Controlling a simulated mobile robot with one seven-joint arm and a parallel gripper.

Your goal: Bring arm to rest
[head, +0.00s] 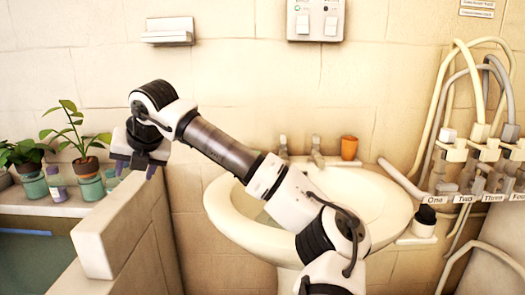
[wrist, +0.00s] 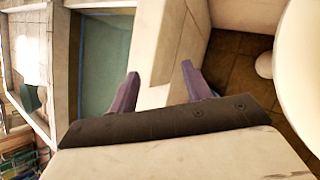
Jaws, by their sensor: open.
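My arm reaches from the lower right up and left across the front of the washbasin (head: 375,190) in the head view. My gripper (head: 137,172) hangs at the arm's far left end, above the low block wall (head: 110,225), with its purple fingers pointing down. In the wrist view the two purple fingers of my gripper (wrist: 160,88) stand apart with nothing between them. The low wall (wrist: 160,45) shows beyond and between the fingers. The basin's rim also shows at the right edge of the wrist view (wrist: 298,70).
Potted plants (head: 85,165) and small cups stand on a ledge (head: 45,205) left of my gripper. An orange cup (head: 349,148) stands at the basin's back by the taps (head: 316,150). Hoses and a numbered valve rack (head: 480,185) are at right. A dark-topped jar (head: 424,220) sits beside the basin.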

